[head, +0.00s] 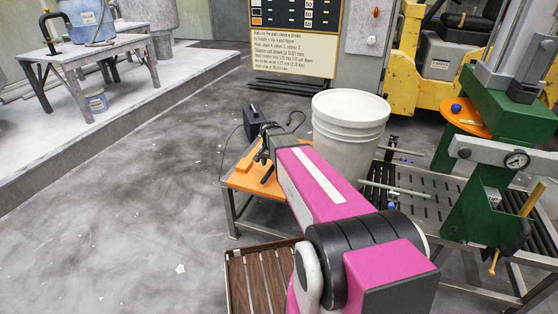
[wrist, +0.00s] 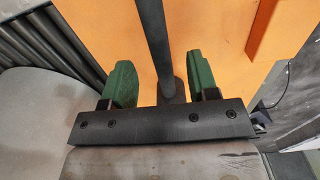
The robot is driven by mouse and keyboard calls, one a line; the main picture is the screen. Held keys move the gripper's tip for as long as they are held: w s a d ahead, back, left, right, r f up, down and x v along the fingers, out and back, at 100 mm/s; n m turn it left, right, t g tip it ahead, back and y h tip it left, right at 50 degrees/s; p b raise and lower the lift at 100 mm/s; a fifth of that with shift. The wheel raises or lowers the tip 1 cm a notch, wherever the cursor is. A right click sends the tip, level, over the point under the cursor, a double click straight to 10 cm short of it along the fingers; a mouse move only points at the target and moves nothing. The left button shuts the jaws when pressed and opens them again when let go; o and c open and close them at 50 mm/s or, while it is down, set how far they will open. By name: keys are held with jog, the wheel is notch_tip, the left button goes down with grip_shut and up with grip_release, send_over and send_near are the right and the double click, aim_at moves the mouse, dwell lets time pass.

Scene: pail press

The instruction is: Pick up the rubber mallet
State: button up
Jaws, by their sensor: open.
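A dark rod (wrist: 155,40), which looks like the rubber mallet's handle, crosses the wrist view from the top edge down between my fingers. A dark, wider piece shows at its lower end, partly hidden by my gripper's black crossbar. The mallet's head is not clearly visible. My gripper (wrist: 158,65) has green finger pads, one on each side of the rod, with gaps on both sides. It is open and not closed on the rod. In the head view my pink arm hides most of the gripper, over the orange tabletop (head: 240,180).
A white lidded pail (head: 348,135) stands close on the right of my arm. Beyond it are a roller and slotted bench (head: 425,195) and a green press (head: 490,205) with a gauge. A black case (head: 254,122) with a cable lies behind. Open floor is at left.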

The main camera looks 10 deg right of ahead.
aim_at(271, 169)
notch_tip(271, 169, down, 4)
jog(key=shift+f, duration=0.25)
grip_shut()
jog(key=shift+r, duration=0.2)
